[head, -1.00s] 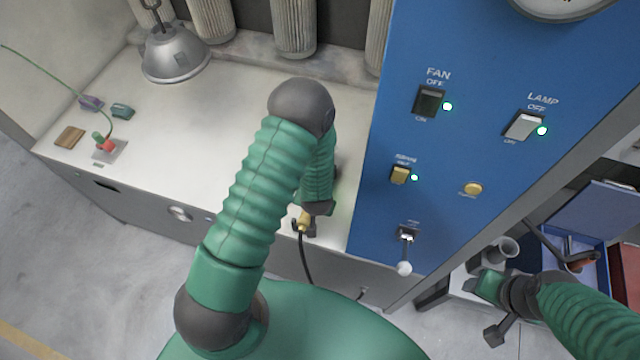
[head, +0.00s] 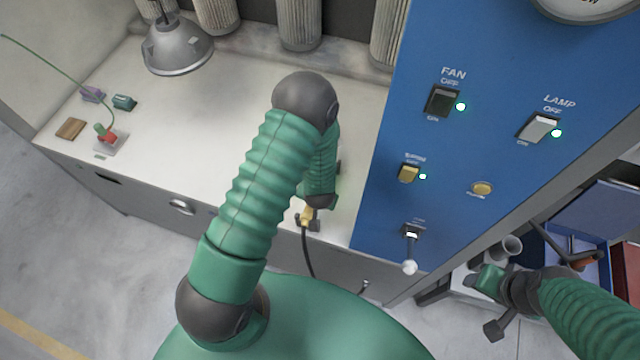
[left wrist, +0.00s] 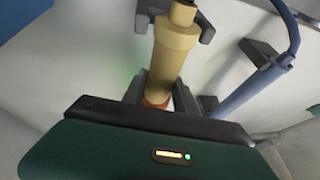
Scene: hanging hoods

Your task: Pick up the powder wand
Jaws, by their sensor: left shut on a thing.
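The powder wand (left wrist: 175,45) is a tan-yellow rod with an orange-red band low on it. In the left wrist view it stands between my left gripper's fingers (left wrist: 165,92), which are shut on it. Its far end lies between the prongs of a dark grey clip (left wrist: 204,22). In the head view a small yellow part of the wand (head: 307,215) shows below my left gripper (head: 314,205), at the bench's front edge, with a black hose hanging down. My arm hides much of that spot. My right gripper (head: 492,288) is at lower right; its fingers are unclear.
A blue-grey wand (left wrist: 250,92) sits in another dark clip (left wrist: 262,52) to the right. The blue switch panel (head: 470,130) stands right of the white bench (head: 215,110). A lamp hood (head: 177,48) hangs at the back left. Small blocks lie at the bench's left end.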

